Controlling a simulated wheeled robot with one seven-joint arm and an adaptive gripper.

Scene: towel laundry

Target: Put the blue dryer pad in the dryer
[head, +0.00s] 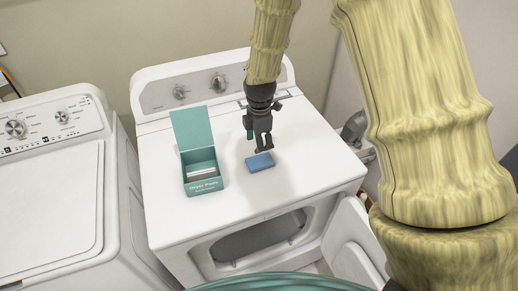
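The blue dryer pad (260,162) lies flat on the white top of the dryer (300,185), right of the middle. My gripper (264,147) points down just above and behind the pad. Its two fingers look apart, and I see nothing between them. I cannot tell whether a fingertip touches the pad. The dryer's front door (352,243) hangs open to the right. The dark drum opening (258,238) shows in the front below the top, partly cut off by the steep view.
A teal dryer pads box (204,187) with its lid up stands on the dryer top, left of the pad, holding pale items. A white washer (45,205) stands at the left. The teal rim of a rounded thing (285,283) shows at the bottom edge.

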